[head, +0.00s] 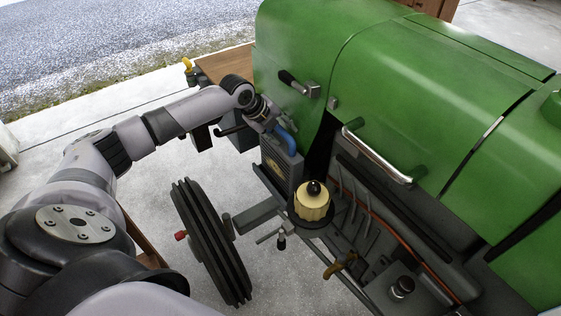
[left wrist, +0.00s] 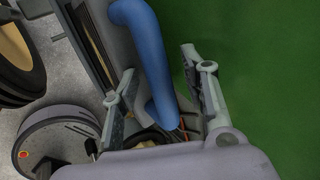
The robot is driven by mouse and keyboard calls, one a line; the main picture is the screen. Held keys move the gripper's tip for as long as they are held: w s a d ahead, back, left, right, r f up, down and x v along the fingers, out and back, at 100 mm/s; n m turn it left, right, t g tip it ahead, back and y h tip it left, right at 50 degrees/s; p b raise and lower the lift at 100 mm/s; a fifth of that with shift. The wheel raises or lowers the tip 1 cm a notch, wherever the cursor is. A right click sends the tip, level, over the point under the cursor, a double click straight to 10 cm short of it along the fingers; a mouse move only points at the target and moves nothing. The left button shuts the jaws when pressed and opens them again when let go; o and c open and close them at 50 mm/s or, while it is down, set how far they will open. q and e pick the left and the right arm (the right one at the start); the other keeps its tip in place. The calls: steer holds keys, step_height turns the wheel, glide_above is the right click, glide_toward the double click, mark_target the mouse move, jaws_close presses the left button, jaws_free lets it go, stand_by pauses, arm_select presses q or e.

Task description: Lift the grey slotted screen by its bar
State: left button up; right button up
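The grey slotted screen (head: 278,162) stands upright at the front of the green tractor, below the hood. Its blue bar (head: 287,139) curves at its top. In the left wrist view, the blue bar (left wrist: 148,45) runs down between my fingers and the grey screen (left wrist: 97,45) is at upper left. My left gripper (head: 274,124) is at the bar, partly hidden by its own wrist in the head view. In the left wrist view, the left gripper (left wrist: 166,88) is open, one finger on each side of the bar, with a visible gap on the right. My right gripper is not in view.
The green hood (head: 400,90) rises close to the right of my left gripper, with a black-handled latch (head: 298,85) on it. A cream-coloured cap (head: 311,205) and a dark tyre (head: 211,240) are nearby. Concrete floor (head: 160,185) is clear at left.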

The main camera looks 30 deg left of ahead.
arm_select(q)
jaws_close()
stand_by(0.3)
steer(key=shift+r, duration=0.1)
stand_by(0.5)
